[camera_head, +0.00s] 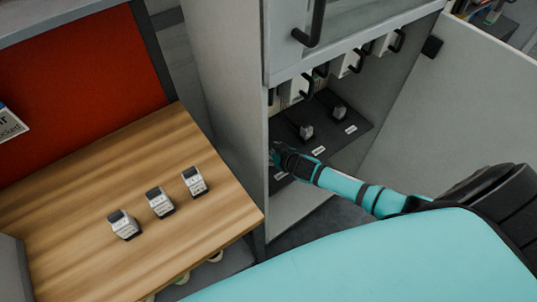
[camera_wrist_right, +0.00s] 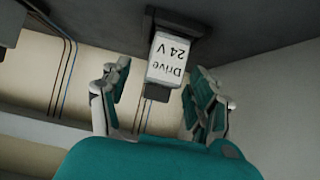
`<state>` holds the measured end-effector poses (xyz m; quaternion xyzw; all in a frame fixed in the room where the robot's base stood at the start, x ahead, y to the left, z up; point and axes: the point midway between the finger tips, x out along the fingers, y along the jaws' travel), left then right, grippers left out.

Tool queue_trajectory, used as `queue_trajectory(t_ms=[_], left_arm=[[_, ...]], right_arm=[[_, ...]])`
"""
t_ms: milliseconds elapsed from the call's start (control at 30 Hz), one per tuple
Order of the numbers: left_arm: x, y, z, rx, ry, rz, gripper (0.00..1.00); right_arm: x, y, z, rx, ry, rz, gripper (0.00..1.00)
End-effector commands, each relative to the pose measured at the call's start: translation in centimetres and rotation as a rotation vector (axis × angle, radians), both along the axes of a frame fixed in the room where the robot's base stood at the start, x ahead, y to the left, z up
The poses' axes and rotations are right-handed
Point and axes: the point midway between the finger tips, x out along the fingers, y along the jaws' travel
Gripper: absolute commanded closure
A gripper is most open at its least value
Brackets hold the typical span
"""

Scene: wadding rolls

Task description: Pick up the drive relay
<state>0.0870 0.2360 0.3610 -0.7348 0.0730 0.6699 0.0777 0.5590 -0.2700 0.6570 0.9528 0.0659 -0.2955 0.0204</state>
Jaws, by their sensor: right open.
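The drive relay (camera_wrist_right: 169,64) is a small white and grey block labelled "Drive 24 V". It shows upside down in the right wrist view, set in a dark socket on a dark panel. My right gripper (camera_wrist_right: 157,98) is open, with one finger on each side of the relay and a visible gap to each. In the head view my right gripper (camera_head: 279,158) reaches into the cabinet at its left side, and the relay there is hidden by it or the cabinet wall. My left gripper is not in view.
The grey cabinet (camera_head: 224,95) has a dark shelf panel with two other relays (camera_head: 306,131), (camera_head: 339,112) and white labels. Black handles hang above. Three loose relays (camera_head: 160,202) stand on the wooden table (camera_head: 70,180) at left. An open cabinet door (camera_head: 470,110) is at right.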

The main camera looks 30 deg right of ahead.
Motion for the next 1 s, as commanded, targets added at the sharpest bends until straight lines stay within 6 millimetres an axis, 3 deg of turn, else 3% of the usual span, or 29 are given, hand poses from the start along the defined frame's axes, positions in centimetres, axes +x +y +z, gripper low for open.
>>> queue_trajectory(t_ms=[267,733,1000], left_arm=[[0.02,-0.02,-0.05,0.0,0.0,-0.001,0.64],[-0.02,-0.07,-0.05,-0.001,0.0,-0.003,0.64],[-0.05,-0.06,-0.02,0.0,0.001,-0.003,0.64]], right_arm=[[0.28,0.1,-0.23,0.001,0.0,0.001,0.38],[0.27,0.07,-0.2,0.0,0.0,0.001,0.98],[0.3,0.06,-0.03,0.0,-0.001,0.001,0.98]])
